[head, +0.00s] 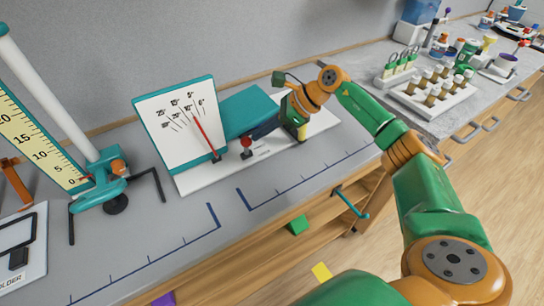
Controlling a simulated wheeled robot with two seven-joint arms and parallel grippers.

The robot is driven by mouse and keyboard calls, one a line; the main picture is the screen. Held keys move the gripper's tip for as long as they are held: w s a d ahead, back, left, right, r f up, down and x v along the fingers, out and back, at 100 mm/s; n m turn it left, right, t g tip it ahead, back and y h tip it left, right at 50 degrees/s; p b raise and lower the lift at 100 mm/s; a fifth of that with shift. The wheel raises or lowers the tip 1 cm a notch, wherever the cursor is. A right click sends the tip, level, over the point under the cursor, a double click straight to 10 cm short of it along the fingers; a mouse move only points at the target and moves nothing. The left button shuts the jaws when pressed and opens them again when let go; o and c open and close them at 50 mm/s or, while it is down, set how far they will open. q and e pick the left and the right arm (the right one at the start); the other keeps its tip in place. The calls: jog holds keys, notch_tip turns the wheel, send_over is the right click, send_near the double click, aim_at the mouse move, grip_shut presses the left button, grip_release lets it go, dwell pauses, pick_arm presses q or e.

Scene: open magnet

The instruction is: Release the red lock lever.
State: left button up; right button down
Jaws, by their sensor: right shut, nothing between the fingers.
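A device with a white dial board (180,110) and a red needle (207,136) stands on a white base (205,180) on the bench. A small red-topped lever (246,142) stands upright on the base, just right of the board's lower corner. My right gripper (299,134) is shut and empty, pointing down at the right part of the base. It is to the right of the red lever and apart from it. Its fingertips are small and hard to make out. My left gripper is out of view.
A teal block (248,110) lies behind the lever, with a dark blue part (265,129) beside my right gripper. A stand with a yellow scale (35,145) is at left. A vial rack (428,92) is on the right counter.

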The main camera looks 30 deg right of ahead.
jog(key=shift+r+p, duration=0.6)
jog(key=shift+r, duration=0.2)
